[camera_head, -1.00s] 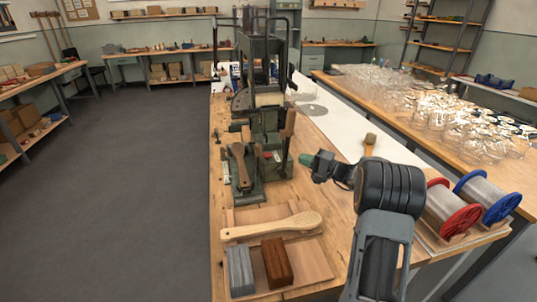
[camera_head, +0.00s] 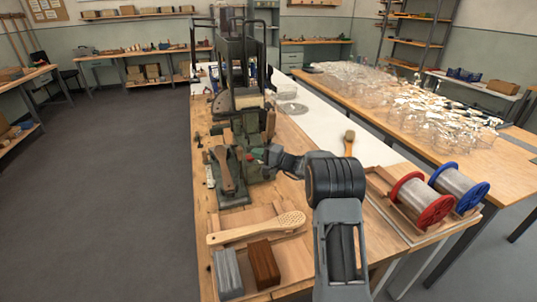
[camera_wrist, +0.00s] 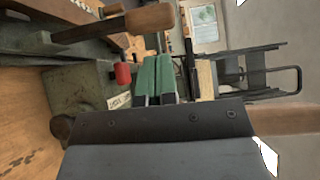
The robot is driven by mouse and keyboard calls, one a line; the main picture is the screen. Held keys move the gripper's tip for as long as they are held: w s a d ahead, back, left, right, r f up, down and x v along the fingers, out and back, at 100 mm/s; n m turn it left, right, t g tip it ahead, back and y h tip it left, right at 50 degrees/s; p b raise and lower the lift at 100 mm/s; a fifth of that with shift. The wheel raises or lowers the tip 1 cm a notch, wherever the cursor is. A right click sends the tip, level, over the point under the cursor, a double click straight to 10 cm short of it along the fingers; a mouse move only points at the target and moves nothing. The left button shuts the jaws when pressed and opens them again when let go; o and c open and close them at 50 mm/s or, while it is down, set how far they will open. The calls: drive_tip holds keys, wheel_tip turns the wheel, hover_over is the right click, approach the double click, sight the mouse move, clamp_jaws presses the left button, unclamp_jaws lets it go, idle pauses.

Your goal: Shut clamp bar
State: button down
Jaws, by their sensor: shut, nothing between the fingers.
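The green tufting machine (camera_head: 250,165) stands on the bench. A lever with an upright wooden handle (camera_head: 270,124) rises from it; I take this for the clamp bar's handle. It also shows large at the top of the wrist view (camera_wrist: 150,18), apart from my fingers. A wooden brush body (camera_head: 226,172) lies in the fixture at the machine's front. My gripper (camera_head: 262,154), with green fingertips (camera_wrist: 155,77), is shut and empty beside the machine. A red knob (camera_wrist: 122,74) shows just left of the fingertips in the wrist view. Any contact is hard to tell.
Red (camera_head: 422,201) and blue (camera_head: 460,188) spools stand right. A brush (camera_head: 349,141) lies on the white strip.

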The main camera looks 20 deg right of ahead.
drive_tip(key=shift+a+r, duration=0.1)
drive_tip(key=shift+a, duration=1.15)
